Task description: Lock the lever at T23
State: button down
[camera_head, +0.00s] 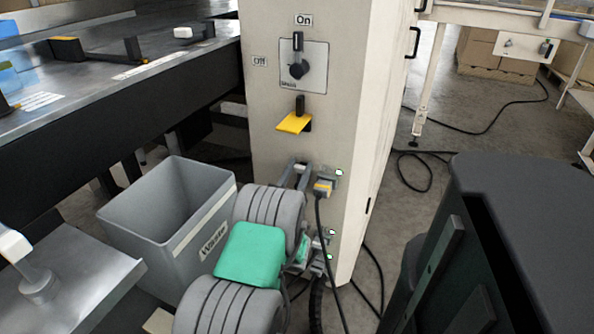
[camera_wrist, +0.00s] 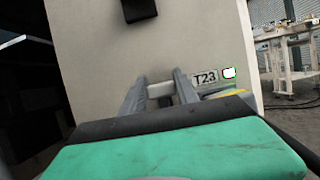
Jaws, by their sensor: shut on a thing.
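The T23 label (camera_wrist: 205,77) is on the pale cabinet face in the wrist view, with a small green-lit lamp (camera_wrist: 229,72) beside it. My gripper (camera_wrist: 160,91) is just left of the label, its two grey fingers closed about a light grey piece between them, which appears to be the T23 lever. Most of the lever is hidden by the fingers. In the head view my gripper (camera_head: 293,173) reaches the cabinet beside a grey connector with a yellow part (camera_head: 323,187) and a black cable. A green lamp (camera_head: 339,172) shows above that connector.
More connectors (camera_head: 320,243) with green lamps sit lower down. A grey waste bin (camera_head: 165,215) stands left of my arm. Cables lie on the floor at right.

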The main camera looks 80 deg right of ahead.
jog(key=shift+s, duration=0.15)
jog(key=c, duration=1.2)
grip_release()
jog(key=shift+o, duration=1.4)
jog(key=b+v, duration=0.2)
jog(key=v, duration=0.6)
jog(key=shift+d, duration=0.1)
